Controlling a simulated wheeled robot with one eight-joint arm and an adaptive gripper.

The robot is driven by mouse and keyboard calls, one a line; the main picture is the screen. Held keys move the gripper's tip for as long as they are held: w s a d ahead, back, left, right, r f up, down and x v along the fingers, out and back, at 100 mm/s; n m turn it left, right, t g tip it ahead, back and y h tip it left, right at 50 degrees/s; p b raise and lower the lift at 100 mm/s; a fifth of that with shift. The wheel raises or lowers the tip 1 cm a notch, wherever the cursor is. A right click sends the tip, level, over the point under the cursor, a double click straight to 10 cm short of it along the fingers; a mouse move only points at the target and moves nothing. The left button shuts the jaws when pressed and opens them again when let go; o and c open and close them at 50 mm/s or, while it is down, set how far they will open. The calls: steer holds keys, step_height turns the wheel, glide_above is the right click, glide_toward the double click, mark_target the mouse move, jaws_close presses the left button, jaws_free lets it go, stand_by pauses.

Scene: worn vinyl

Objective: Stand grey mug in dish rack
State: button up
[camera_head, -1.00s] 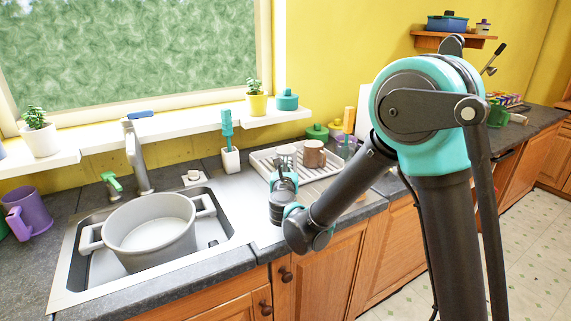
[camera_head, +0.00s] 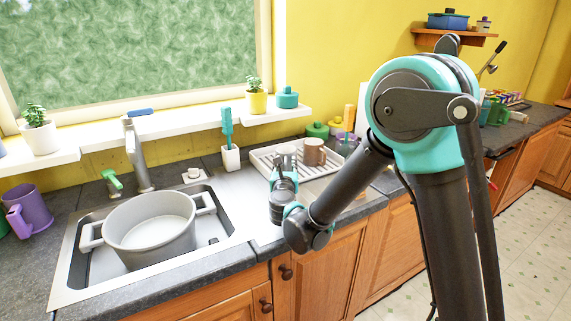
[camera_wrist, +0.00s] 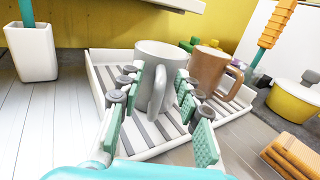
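The grey mug (camera_wrist: 150,57) stands upright in the white dish rack (camera_wrist: 95,75), with its handle towards my gripper. It also shows small in the head view (camera_head: 286,150), left of the brown mug. My gripper (camera_wrist: 168,88) reaches over the rack's near edge, its teal-padded fingertips bent inward on both sides of the grey mug's handle. In the head view my gripper (camera_head: 282,180) is at the rack's near left corner.
A brown mug (camera_wrist: 206,68) stands in the rack just right of the grey mug. A white holder with a teal brush (camera_head: 230,158) is left of the rack. The sink holds a big grey pot (camera_head: 150,232). A yellow pot (camera_wrist: 294,102) is right of the rack.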

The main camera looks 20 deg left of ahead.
steer(key=shift+s, duration=0.15)
stand_by(0.5)
steer(key=shift+v, duration=3.85)
steer(key=shift+s+d, duration=0.1)
steer(key=v, duration=1.2)
